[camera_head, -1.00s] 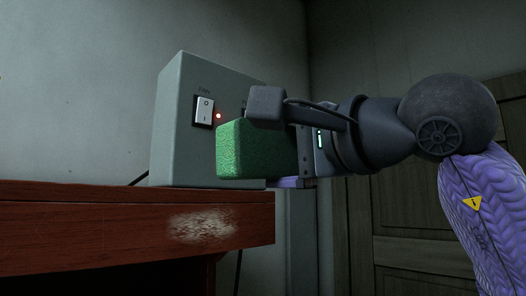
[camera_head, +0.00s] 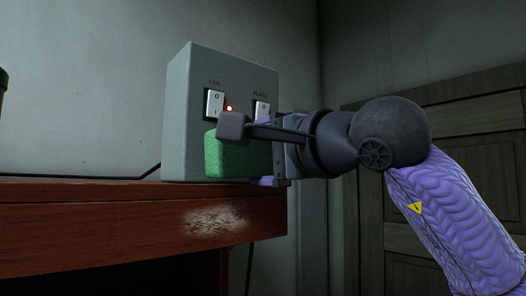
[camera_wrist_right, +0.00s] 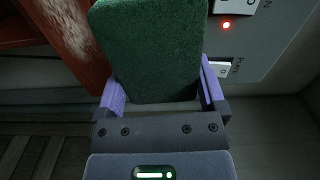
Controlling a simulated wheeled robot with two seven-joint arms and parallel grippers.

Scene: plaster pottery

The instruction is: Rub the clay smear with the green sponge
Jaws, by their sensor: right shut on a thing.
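The green sponge (camera_head: 229,158) is a block held in my right gripper (camera_head: 250,150), in front of the grey switch box. In the right wrist view the sponge (camera_wrist_right: 150,50) sits between the two purple fingers of the gripper (camera_wrist_right: 163,88). The clay smear (camera_head: 213,220) is a pale, rough patch on the front edge of the red-brown table. It also shows in the right wrist view (camera_wrist_right: 68,25), to the left of the sponge. In the head view the sponge is above the smear and apart from it. My left gripper is not in view.
The red-brown table (camera_head: 90,232) spans the left, its right end near the smear. The grey switch box (camera_head: 182,110) stands on it, with two switches and a red light. A dark cable lies behind. A panelled door (camera_head: 465,130) is at the right.

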